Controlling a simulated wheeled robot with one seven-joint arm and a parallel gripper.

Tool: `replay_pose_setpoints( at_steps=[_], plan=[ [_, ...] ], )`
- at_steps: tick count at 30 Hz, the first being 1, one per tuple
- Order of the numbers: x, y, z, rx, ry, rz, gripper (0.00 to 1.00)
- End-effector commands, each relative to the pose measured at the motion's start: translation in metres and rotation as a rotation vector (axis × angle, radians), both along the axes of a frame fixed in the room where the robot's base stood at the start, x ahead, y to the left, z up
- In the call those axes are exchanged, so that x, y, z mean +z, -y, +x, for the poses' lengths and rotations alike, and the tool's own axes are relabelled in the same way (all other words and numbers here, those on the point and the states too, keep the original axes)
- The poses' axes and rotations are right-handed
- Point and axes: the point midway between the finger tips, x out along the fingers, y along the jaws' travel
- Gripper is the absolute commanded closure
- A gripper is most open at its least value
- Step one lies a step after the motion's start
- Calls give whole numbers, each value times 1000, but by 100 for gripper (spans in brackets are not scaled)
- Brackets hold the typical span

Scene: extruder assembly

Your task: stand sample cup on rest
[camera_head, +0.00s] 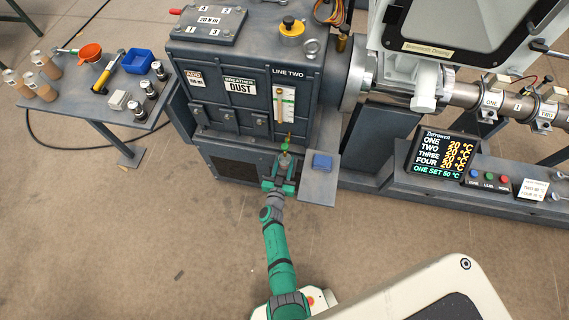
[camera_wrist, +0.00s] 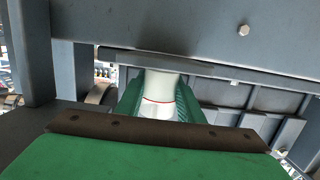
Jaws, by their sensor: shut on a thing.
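My gripper (camera_head: 284,163) is at the front of the dark grey gearbox (camera_head: 235,115), low below the sight gauge (camera_head: 284,106). In the wrist view its green fingers (camera_wrist: 160,98) are shut on a whitish cup (camera_wrist: 158,108) with a thin red line around it. The cup looks about upright; its base is hidden behind my gripper's body, and I cannot tell what is inside. In the head view the cup is too small to make out clearly. A small brass fitting (camera_head: 289,136) is just above my gripper. Which surface is the rest is unclear.
A grey shelf (camera_head: 318,188) with a blue block or pad (camera_head: 322,161) is close to the right of my gripper. A control panel (camera_head: 443,153) is at right. The floor in front is clear.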

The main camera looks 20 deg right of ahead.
Motion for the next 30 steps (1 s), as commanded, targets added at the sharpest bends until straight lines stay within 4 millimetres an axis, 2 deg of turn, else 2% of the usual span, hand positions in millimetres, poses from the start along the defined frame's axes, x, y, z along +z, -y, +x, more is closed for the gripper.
replay_pose_setpoints(
  at_steps=[23,24,25,26,30],
  plan=[
    [-6,0,0,-2,1,-1,87],
    [-6,0,0,-1,1,-1,56],
    [-6,0,0,-1,1,-1,49],
    [-6,0,0,-1,1,-1,44],
    [-6,0,0,-1,1,-1,44]
  ],
)
